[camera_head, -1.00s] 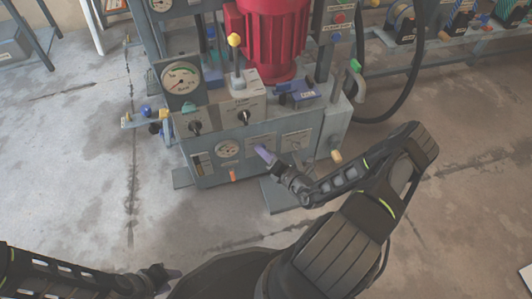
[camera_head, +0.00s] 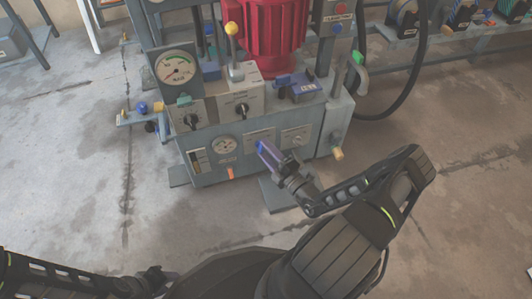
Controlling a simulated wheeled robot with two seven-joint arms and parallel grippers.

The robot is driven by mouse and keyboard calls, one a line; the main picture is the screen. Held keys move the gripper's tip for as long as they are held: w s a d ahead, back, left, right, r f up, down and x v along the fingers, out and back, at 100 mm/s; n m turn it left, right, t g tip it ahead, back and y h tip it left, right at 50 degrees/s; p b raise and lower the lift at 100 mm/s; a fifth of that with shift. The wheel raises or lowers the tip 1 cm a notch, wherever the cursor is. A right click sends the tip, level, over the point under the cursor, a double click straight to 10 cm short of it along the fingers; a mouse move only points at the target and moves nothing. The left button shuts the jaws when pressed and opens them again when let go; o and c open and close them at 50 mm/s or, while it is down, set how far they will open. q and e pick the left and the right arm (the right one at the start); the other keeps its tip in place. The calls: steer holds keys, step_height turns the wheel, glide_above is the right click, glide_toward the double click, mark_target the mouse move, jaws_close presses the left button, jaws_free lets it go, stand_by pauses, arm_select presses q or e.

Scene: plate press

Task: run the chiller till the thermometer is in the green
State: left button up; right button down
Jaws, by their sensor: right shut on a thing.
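A small round dial (camera_head: 227,144) with a white face is on the lower front of the grey press cabinet (camera_head: 240,168); its reading is too small to tell. A larger gauge (camera_head: 175,68) with a green band on its scale stands above the front panel. My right gripper (camera_head: 264,151) reaches the cabinet's lower front, right of the small dial. It is shut on a small blue-purple thing (camera_head: 261,146), mostly hidden by the fingers. My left gripper (camera_head: 160,279) is low at the left, away from the cabinet; its jaws are too dark to tell.
A red motor (camera_head: 275,35) stands behind. A black hose (camera_head: 410,85) hangs at the right. The floor is clear.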

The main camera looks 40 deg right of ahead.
steer(key=m+b, duration=0.1)
steer(key=m, duration=0.1)
steer(key=m+t+h+b, duration=0.1)
steer(key=m, duration=0.1)
steer(key=shift+a+f, duration=0.15)
steer(key=shift+f, duration=0.25)
steer(key=shift+m+t+h+b, duration=0.6)
steer(key=shift+m+b, duration=0.05)
steer(key=shift+m, duration=0.85)
steer(key=c, duration=2.2)
jaws_free()
steer(key=shift+r, duration=0.1)
steer(key=c, duration=0.8)
jaws_free()
steer(key=p+v, duration=0.2)
steer(key=v, duration=0.5)
steer(key=shift+s, duration=0.35)
